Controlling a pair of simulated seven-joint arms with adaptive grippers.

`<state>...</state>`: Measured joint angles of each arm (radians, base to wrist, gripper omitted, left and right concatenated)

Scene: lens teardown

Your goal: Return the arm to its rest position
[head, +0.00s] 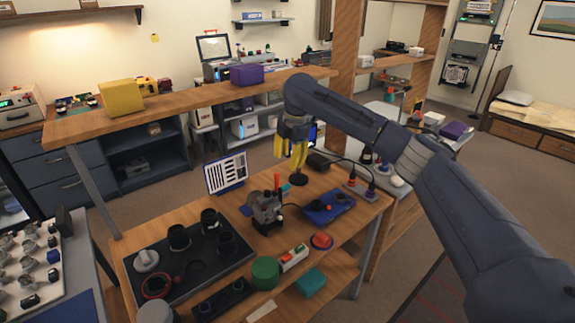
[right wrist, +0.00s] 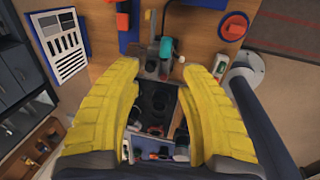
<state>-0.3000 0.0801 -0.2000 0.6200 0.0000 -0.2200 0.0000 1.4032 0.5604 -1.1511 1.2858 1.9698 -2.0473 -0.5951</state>
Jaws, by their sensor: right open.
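My right arm (head: 430,165) reaches in from the right of the head view and bends down over the wooden bench. My right gripper (head: 290,158) has yellow fingers pointing down, above the back of the bench. In the right wrist view the fingers (right wrist: 160,68) stand wide apart with nothing held between them. A dark tray (head: 205,278) with several black lens parts lies at the left of the bench, away from the gripper. My left gripper is not in view.
A grey device (head: 266,212) stands below the gripper, beside a blue mat (head: 329,205). A striped chart (head: 226,173) stands upright to the left. A raised shelf (head: 180,101) runs behind. A green cylinder (head: 265,273) and a red button (head: 321,241) are at the front.

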